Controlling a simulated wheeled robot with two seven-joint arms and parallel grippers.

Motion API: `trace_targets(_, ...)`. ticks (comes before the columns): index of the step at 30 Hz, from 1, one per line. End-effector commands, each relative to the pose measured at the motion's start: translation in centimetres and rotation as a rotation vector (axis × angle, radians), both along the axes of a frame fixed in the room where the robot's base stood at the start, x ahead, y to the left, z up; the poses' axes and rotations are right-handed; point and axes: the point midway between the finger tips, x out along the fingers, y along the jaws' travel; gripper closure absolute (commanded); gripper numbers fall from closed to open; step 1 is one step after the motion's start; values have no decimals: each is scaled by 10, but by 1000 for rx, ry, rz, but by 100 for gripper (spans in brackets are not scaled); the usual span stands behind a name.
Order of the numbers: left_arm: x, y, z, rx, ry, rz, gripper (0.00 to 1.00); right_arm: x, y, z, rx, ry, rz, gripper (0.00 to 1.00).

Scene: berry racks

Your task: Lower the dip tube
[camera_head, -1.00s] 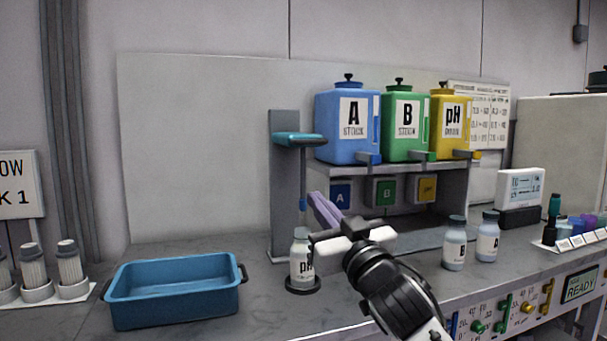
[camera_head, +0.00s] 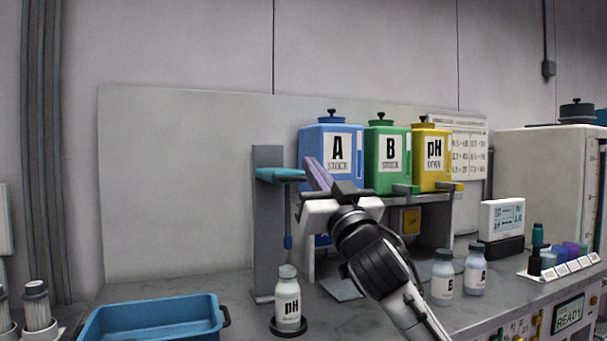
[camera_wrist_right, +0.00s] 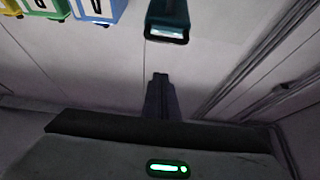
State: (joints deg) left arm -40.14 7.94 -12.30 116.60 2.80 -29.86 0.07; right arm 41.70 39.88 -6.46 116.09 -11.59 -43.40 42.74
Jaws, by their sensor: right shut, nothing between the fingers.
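The dip tube (camera_head: 288,222) hangs from a teal handle (camera_head: 280,175) on a grey post (camera_head: 268,225). Its blue tip is above the white-capped pH bottle (camera_head: 288,302), apart from it. The bottle stands upright on a round black base (camera_head: 289,327). My right gripper (camera_head: 316,173) has purple fingers, shut and empty, at about the handle's height and just to its right in the head view. In the right wrist view the shut fingers (camera_wrist_right: 160,82) point toward the teal handle (camera_wrist_right: 168,22), with a visible gap. My left gripper is not in view.
Blue A (camera_head: 325,182), green B (camera_head: 387,178) and yellow pH (camera_head: 432,180) tanks stand on a shelf behind my right arm. A blue tray (camera_head: 155,318) is at front left. Two bottles (camera_head: 442,278) stand to the right. Bench between tray and post is clear.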

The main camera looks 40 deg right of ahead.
Motion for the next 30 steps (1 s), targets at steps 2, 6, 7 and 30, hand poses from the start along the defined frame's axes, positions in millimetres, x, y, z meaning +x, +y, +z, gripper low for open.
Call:
trace_targets(2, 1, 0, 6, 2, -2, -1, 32, 16, -5, 13, 1, -1, -2, 100)
trace_targets(6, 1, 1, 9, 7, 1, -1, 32, 40, -11, 27, 0, -1, -2, 100)
trace_targets(7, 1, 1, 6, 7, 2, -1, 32, 44, -11, 23, 0, 1, -1, 100)
trace_targets(30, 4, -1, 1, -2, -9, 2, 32, 47, -11, -20, 0, 0, 1, 100)
